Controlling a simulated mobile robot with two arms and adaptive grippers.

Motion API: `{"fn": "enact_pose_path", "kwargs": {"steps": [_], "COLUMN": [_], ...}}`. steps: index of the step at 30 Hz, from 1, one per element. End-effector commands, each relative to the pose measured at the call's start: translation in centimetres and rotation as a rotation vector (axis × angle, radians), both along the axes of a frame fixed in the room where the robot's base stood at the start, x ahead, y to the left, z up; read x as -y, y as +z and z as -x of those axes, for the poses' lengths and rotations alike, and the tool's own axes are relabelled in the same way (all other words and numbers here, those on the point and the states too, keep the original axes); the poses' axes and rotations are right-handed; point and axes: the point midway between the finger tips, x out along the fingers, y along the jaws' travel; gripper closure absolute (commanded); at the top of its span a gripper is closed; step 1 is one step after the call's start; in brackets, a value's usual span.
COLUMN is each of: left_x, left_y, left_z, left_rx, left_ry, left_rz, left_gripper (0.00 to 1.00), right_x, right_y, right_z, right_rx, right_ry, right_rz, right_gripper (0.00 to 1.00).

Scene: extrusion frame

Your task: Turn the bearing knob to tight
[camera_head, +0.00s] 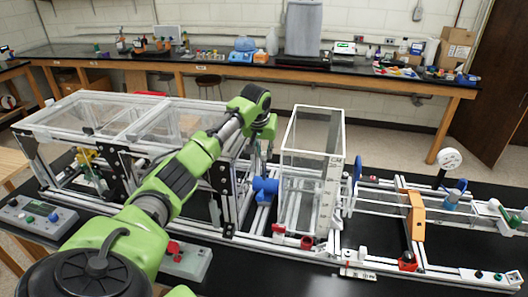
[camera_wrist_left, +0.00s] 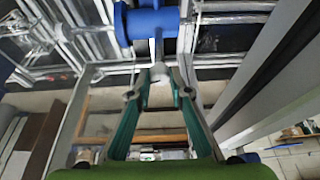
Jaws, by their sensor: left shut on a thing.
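My left gripper (camera_head: 268,150) reaches down behind the frame, above and behind a blue cylindrical fitting (camera_head: 265,187) on the rails. In the left wrist view, the fingertips of my left gripper (camera_wrist_left: 162,82) close in on a small pale knob (camera_wrist_left: 159,70). The knob sits at the end of a short stem from the blue fitting (camera_wrist_left: 150,23). The gripper is shut on this knob, which looks like the bearing knob. Any tight or loose marking is too small to see. My right gripper is not in view.
A clear tall box (camera_head: 312,150) stands right of the blue fitting. A clear-topped extrusion frame (camera_head: 110,118) stands at the left. A rail track with an orange bracket (camera_head: 416,216) runs to the right. A grey control box (camera_head: 187,260) lies in front.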

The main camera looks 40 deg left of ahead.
Motion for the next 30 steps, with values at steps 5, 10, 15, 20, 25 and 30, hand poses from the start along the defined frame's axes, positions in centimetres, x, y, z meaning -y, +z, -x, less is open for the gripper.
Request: {"fn": "enact_pose_path", "kwargs": {"steps": [5, 10, 15, 20, 25, 30], "left_x": [-0.22, -0.27, -0.32, -0.33, -0.33, -0.30], "left_y": [0.11, 0.17, 0.19, 0.20, 0.22, 0.15], "left_z": [0.08, 0.06, 0.06, 0.05, 0.03, 0.05], "left_rx": [0.002, 0.003, 0.004, 0.004, 0.005, 0.004], "left_ry": [-0.161, -0.282, -0.328, -0.329, -0.328, -0.328], "left_rz": [0.002, 0.002, -0.001, -0.002, -0.002, -0.001], "left_gripper": [1.00, 1.00, 1.00, 1.00, 0.66, 0.65], "right_x": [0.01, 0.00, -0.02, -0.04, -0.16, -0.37], "right_y": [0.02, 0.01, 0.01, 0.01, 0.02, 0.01], "right_z": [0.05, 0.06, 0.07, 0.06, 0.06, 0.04], "right_rx": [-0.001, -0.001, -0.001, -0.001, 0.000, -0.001], "right_ry": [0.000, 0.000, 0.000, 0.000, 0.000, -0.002], "right_rz": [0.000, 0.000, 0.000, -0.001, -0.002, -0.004], "right_gripper": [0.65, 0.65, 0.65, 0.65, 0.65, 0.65]}}
